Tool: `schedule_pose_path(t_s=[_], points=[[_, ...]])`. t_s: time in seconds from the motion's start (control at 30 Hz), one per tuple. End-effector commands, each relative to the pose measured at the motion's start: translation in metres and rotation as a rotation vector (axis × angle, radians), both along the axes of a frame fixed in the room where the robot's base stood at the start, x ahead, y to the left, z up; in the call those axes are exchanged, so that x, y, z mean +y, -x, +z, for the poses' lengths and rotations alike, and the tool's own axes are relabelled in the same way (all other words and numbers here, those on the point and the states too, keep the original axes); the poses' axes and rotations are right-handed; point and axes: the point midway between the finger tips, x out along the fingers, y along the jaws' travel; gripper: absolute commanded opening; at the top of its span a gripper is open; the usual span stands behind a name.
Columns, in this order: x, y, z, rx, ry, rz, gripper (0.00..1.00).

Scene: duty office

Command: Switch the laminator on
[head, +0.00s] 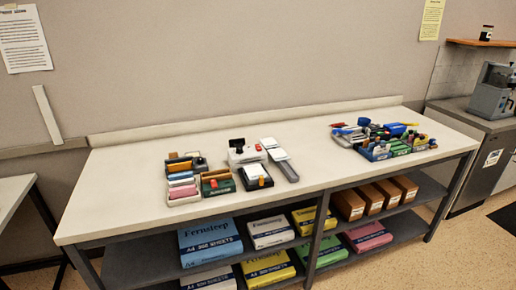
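I see nothing that I can surely name as the laminator. On the long white table (330,126), left of its middle, stands a small white device (240,156) with a black top part and a red spot. Beside it lies a long grey and white item (288,170). In front of these is a black and white block (256,179) with an orange part. They are too small to tell what they are, and no switch can be made out. My gripper is not in view.
A tray of pink and yellow pads (182,189) stands at the left of the group. Pens and small items (375,135) crowd the right end. Paper packs (209,240) and brown boxes (368,197) fill the shelves below. A grey machine (490,98) stands on a cabinet at far right.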

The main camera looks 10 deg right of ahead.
Motion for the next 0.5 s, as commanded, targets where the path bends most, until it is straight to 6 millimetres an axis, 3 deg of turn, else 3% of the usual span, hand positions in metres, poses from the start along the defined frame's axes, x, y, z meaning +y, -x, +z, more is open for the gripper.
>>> schedule_pose_path(t_s=[0.07, 0.4, 0.5], points=[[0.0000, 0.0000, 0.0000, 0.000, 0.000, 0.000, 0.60], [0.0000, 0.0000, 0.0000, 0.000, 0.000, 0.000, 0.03], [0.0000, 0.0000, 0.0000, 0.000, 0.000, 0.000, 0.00]])
